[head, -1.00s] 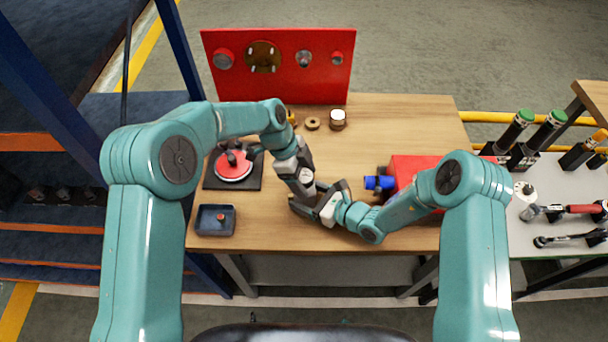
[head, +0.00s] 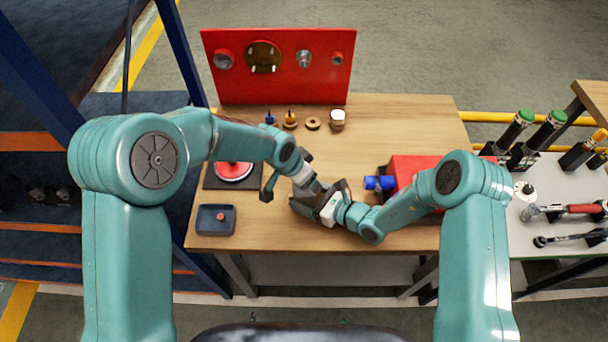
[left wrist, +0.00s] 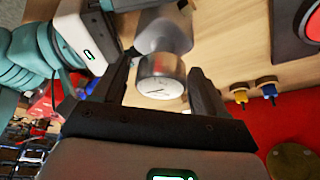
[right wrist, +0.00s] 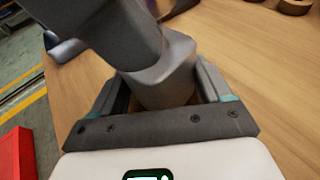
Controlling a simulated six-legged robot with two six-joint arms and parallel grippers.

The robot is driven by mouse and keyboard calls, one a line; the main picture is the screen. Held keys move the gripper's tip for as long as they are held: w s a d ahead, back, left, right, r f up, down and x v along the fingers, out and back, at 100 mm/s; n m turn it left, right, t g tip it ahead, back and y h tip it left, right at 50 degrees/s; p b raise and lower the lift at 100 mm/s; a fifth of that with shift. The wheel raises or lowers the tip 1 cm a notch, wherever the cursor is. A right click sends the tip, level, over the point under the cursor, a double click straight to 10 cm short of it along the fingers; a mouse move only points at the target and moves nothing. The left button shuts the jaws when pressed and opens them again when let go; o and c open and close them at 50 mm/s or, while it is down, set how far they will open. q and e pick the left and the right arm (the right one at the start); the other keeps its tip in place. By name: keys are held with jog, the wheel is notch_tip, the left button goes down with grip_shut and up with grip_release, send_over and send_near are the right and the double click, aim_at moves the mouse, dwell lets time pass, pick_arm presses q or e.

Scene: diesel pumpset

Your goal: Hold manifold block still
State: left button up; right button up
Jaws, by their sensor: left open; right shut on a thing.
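The grey manifold block (right wrist: 165,80) sits between the two fingers of my right gripper (head: 318,195), which is shut on it above the bench. The block also shows in the left wrist view (left wrist: 165,32), partly behind a round metal gauge (left wrist: 161,78) with a white dial. The gauge lies between the spread fingers of my left gripper (head: 286,173), with gaps beside it. My left gripper is open. The arms hide most of the block in the head view.
A red panel (head: 280,85) stands at the bench's back. Small fittings (head: 313,124) lie before it. A blue tray (head: 202,231) and red round plate (head: 233,172) are at left, a red box (head: 410,168) at right.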

pick_arm(q)
jog(key=n+t+y, duration=0.1)
jog(key=n, duration=0.3)
jog(key=shift+n, duration=0.3)
jog(key=n+y, duration=0.2)
jog(key=n, duration=0.2)
jog(key=shift+d+n+t, duration=0.1)
jog(key=shift+n+t, duration=0.2)
jog(key=shift+n, duration=0.1)
jog(key=n+y, duration=0.1)
jog(key=n, duration=0.2)
jog(key=shift+y, duration=0.3)
jog(key=shift+n, duration=0.8)
jog(key=n+g+y, duration=0.1)
jog(key=n+y, duration=0.1)
jog(key=n, duration=0.2)
jog(key=shift+n, duration=0.3)
